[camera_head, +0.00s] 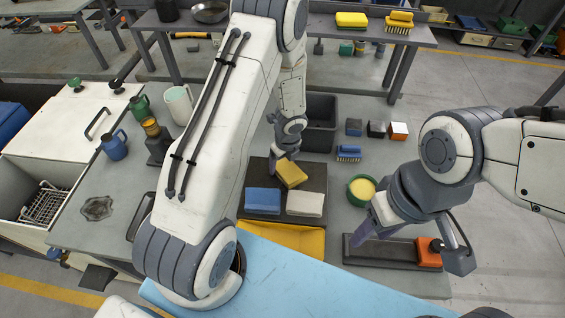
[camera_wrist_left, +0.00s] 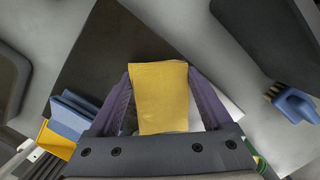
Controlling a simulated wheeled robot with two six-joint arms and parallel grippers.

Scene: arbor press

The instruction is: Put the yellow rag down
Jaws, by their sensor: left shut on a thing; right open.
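The yellow rag (camera_head: 291,173) is held in my left gripper (camera_head: 284,158), over the back part of a dark mat (camera_head: 316,172). In the left wrist view the yellow rag (camera_wrist_left: 160,97) sits between both fingers of the left gripper (camera_wrist_left: 158,88), with the dark mat (camera_wrist_left: 100,50) beneath. I cannot tell whether the rag touches the mat. A folded blue rag (camera_head: 262,201) and a white rag (camera_head: 305,203) lie side by side on the mat, in front of the yellow one. My right gripper (camera_head: 412,245) is open and empty above a dark tray at the right.
A yellow tray (camera_head: 285,241) lies in front of the mat. A black bin (camera_head: 320,122) stands behind it. A green bowl with yellow contents (camera_head: 362,189), a blue brush (camera_head: 348,153) and small blocks (camera_head: 376,129) are to the right. An orange block (camera_head: 429,253) is near the right gripper.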

